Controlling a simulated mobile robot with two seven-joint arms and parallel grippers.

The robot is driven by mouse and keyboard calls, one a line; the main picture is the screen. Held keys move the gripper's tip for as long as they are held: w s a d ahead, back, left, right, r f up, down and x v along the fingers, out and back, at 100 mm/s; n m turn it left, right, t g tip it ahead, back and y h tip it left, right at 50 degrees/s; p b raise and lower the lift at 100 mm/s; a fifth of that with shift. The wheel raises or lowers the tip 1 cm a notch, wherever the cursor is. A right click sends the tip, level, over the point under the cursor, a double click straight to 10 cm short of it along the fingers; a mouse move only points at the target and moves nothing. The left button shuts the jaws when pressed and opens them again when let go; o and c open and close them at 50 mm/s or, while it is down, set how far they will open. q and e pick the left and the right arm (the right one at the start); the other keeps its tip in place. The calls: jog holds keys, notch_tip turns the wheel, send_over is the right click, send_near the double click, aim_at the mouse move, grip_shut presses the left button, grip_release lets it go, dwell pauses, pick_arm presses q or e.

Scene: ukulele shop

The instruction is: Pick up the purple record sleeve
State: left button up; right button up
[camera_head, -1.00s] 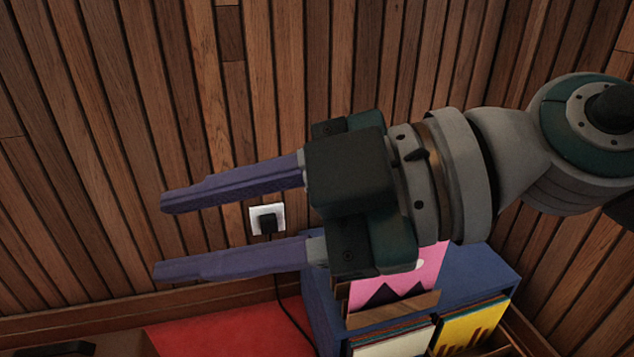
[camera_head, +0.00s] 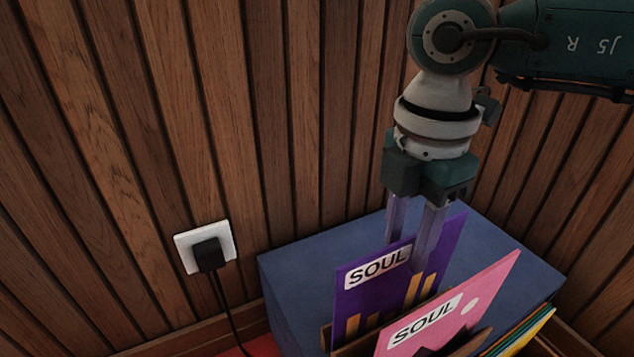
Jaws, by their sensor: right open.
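The purple record sleeve (camera_head: 362,287), with a white SOUL label and orange bars, stands upright and slightly tilted at the back of a wooden record bin on a blue cabinet. My right gripper (camera_head: 410,252) points down over its top edge and is open. One finger shows in front of the sleeve. The other passes behind its top edge, so its tip is hidden. I cannot tell whether either finger touches the sleeve. My left gripper is not in view.
A pink SOUL sleeve (camera_head: 462,303) stands close in front of the purple one, with several other sleeves at right. The blue cabinet top (camera_head: 300,265) is bare around the bin. A wood-slat wall with a white socket (camera_head: 186,250) and black plug stands behind.

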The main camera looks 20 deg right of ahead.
aim_at(399, 280)
notch_tip(399, 280, down, 2)
jog(key=shift+f+b, duration=0.2)
jog(key=shift+b, duration=0.25)
jog(key=f+b, duration=0.4)
jog(key=shift+s+f, duration=0.25)
jog(key=shift+f, duration=0.15)
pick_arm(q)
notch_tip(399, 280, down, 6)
pick_arm(e)
jog(key=shift+a+r, duration=0.1)
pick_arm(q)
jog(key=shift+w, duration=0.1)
pick_arm(e)
grip_shut()
